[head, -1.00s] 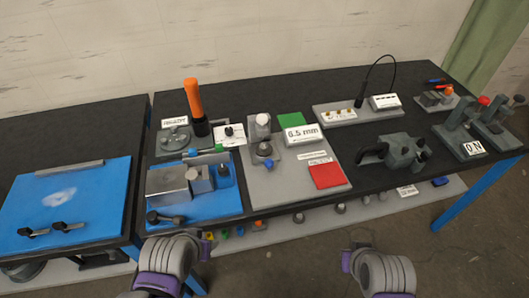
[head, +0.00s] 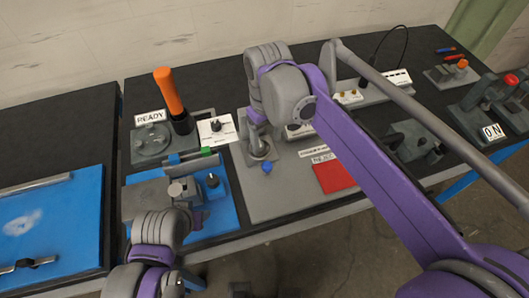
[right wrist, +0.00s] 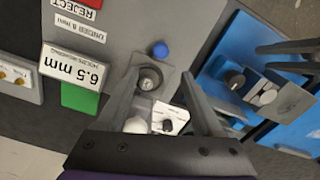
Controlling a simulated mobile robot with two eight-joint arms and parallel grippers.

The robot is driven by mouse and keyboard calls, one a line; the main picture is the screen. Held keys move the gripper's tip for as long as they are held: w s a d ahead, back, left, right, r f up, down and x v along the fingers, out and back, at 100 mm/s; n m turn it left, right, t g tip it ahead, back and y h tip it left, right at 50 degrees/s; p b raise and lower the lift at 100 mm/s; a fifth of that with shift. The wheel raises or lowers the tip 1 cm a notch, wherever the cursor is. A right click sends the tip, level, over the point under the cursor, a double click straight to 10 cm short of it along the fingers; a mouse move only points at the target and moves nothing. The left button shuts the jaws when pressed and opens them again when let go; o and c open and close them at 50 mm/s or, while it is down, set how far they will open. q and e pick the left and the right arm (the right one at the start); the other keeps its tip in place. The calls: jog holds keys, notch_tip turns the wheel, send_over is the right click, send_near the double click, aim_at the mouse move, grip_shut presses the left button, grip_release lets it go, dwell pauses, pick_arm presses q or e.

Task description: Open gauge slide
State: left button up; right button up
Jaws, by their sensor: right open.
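The gauge stands on a grey board (head: 285,205). In the right wrist view its round dark-grey part (right wrist: 150,80) sits between my fingers, with a blue knob (right wrist: 160,48) beside it and a white rounded top (right wrist: 136,125) nearer the camera. The blue knob also shows in the head view (head: 267,168). The display (right wrist: 75,64) reads 6.5 mm. My right gripper (head: 260,143) is open over the gauge; contact cannot be told. My left gripper (head: 192,218) is over the front of the blue fixture; its fingers are too hidden to judge.
A red REJECT pad (head: 334,177) and a green pad (right wrist: 80,98) lie on the board. To the left stand an orange-handled tool (head: 168,92), a white switch plate (head: 217,129) and the blue fixture (head: 222,220). My right arm covers much of the right bench.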

aim_at(267, 164)
jog(key=f, duration=1)
jog(key=shift+s+d+f+b, duration=0.1)
jog(key=shift+s+f+b, duration=0.1)
jog(key=shift+s+b, duration=0.1)
grip_shut()
dwell(1.0)
